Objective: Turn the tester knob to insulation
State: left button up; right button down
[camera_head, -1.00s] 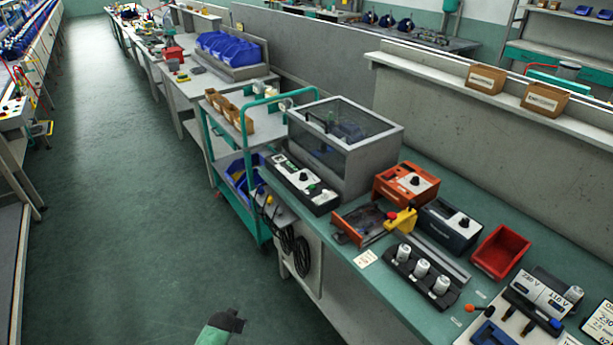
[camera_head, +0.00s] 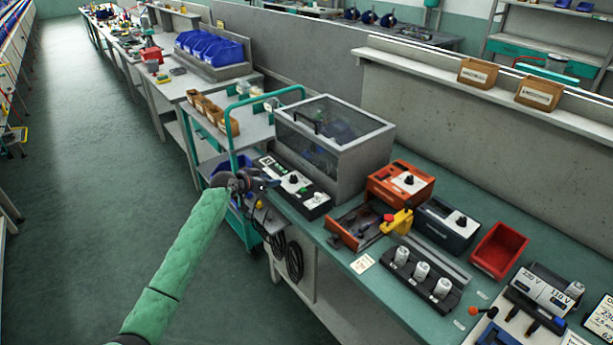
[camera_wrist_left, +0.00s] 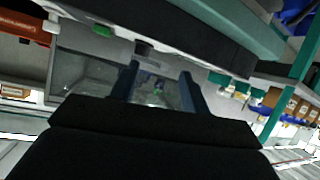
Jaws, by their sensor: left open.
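A long black box with a white top panel (camera_head: 291,184) stands at the front edge of the green bench, before a clear-lidded cabinet (camera_head: 335,140). It bears a dark knob (camera_head: 293,178) and a green button (camera_head: 303,190). I cannot read its markings. My left gripper (camera_head: 272,183) is open and empty at the box's left front end, apart from the knob as far as I can tell. In the left wrist view, the two fingers (camera_wrist_left: 160,85) stand apart, with a dark knob (camera_wrist_left: 145,47) and a green button (camera_wrist_left: 103,30) beyond them. My right gripper is out of view.
A teal trolley (camera_head: 232,150) stands left of the bench. Black cables (camera_head: 293,258) hang at the bench front.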

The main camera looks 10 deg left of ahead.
aim_at(292, 177)
pick_arm(q)
jog(key=shift+w+d+f+m+h+p, duration=0.15)
jog(key=shift+w+d+f+m+p, duration=0.3)
jog(key=shift+w+d, duration=0.55)
jog(key=shift+w+d+f+m+h+p, duration=0.2)
jog(key=shift+w+d+m+p, duration=0.25)
jog(key=shift+w+d, duration=0.6)
jog(key=shift+w+d+f+m+h+p, duration=0.15)
jog(key=shift+w+d+f+m+p, duration=0.3)
jog(key=shift+w+d, duration=0.55)
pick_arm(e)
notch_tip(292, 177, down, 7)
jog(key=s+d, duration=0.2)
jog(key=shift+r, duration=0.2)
pick_arm(q)
jog(key=shift+s+d+r, duration=0.1)
jog(key=shift+s, duration=0.05)
jog(key=c, duration=1)
